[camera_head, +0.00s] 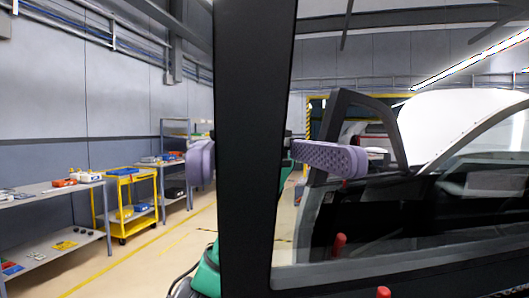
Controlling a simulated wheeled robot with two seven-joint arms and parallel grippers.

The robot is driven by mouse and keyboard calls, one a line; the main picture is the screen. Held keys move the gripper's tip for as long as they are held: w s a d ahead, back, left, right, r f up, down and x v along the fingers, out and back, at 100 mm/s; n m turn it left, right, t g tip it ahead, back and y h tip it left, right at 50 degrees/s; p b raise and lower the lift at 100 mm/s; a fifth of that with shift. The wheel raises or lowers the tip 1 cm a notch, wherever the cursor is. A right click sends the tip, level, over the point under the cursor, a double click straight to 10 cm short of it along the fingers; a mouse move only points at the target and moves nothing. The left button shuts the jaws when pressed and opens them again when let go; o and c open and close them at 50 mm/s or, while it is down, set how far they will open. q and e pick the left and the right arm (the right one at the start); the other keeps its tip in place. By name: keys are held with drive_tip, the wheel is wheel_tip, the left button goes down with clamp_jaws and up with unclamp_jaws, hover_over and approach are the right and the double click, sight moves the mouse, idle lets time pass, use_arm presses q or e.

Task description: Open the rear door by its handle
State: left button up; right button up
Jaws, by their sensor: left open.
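A wide black upright frame member (252,110), seemingly part of the rear door's window frame, stands close in front of me. My left gripper (275,162) is open, with one purple finger showing left of this upright and the other, textured one on its right. The upright hides the gripper's middle. The right finger shows against the window opening. I cannot tell whether either finger touches the frame. The door's handle is not visible. My right gripper is not in view.
The dark car body (440,215) with a white panel (450,125) fills the right. Red pegs (339,245) stand low near the window. A green object (207,272) is at bottom centre-left. A yellow cart (130,200) and grey shelves (50,190) line the left wall, with free floor beside them.

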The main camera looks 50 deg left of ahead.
use_arm(q)
drive_tip(key=p+v, duration=0.2)
drive_tip(key=v, duration=1.2)
drive_tip(key=shift+a, duration=0.2)
drive_tip(key=shift+w, duration=0.15)
